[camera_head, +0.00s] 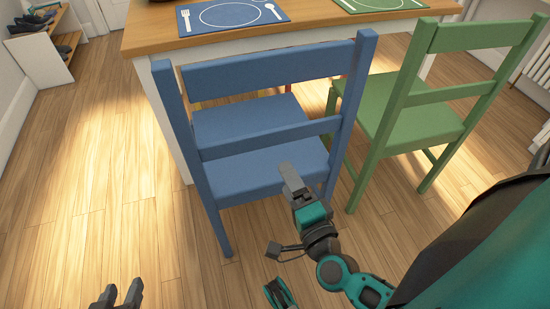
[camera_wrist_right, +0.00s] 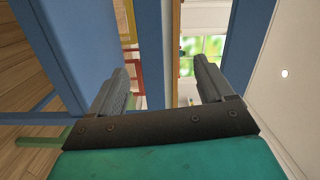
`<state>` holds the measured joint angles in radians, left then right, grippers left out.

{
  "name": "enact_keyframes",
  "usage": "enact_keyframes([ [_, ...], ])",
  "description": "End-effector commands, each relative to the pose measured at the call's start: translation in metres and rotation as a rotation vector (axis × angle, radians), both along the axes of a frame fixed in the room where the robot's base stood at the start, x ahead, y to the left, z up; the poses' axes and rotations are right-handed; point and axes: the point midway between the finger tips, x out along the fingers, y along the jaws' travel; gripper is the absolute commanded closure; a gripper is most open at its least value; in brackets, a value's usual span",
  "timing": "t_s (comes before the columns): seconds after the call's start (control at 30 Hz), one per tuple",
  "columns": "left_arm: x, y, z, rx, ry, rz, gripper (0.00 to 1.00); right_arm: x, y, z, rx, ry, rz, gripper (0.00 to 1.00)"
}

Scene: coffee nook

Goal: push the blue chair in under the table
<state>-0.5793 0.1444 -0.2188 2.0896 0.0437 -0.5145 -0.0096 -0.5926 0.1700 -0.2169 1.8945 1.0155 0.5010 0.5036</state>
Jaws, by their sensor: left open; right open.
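The blue chair (camera_head: 262,72) stands at the wooden table (camera_head: 140,37), its slatted back toward me and its seat on the table side. How far the seat reaches under the tabletop is hard to tell. My right gripper (camera_head: 290,179) is open, low behind the chair's back, overlapping the seat's near edge in the head view. In the right wrist view its two fingers (camera_wrist_right: 165,88) are apart, with a blue chair post (camera_wrist_right: 154,50) beyond the gap; contact is unclear. My left gripper (camera_head: 118,296) is open and empty above the floor at the lower left.
A green chair (camera_head: 420,125) stands close to the right of the blue chair. A blue placemat (camera_head: 205,22) and a green placemat (camera_head: 362,5) lie on the table. A shoe rack (camera_head: 45,55) is at the far left. The floor (camera_head: 90,180) at left is clear.

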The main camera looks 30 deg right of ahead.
Motion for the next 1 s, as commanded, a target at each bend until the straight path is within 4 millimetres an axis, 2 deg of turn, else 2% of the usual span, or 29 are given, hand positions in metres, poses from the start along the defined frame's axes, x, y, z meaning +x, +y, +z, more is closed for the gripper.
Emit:
enact_keyframes([
  [0.03,0.001,-0.001,-0.011,-0.004,-0.003,-0.003,0.57,-0.001,-0.006,-0.014,0.045,-0.010,-0.031,0.19],
  [0.1,0.001,-0.003,-0.012,-0.008,-0.003,-0.004,0.57,-0.002,-0.012,-0.019,0.093,-0.019,-0.064,0.19],
  [0.23,0.000,-0.004,-0.013,-0.009,0.003,-0.008,0.57,0.002,-0.018,-0.020,0.130,-0.027,-0.092,0.19],
  [0.33,-0.001,-0.005,-0.011,-0.010,0.002,-0.010,0.57,0.014,-0.020,-0.018,0.134,-0.030,-0.093,0.19],
  [0.8,0.000,-0.004,-0.007,-0.009,-0.007,-0.007,0.57,0.119,-0.045,-0.017,0.129,-0.029,-0.091,0.19],
  [1.0,0.000,-0.002,-0.010,-0.007,-0.007,-0.004,0.57,0.147,-0.052,-0.019,0.129,-0.027,-0.090,0.19],
])
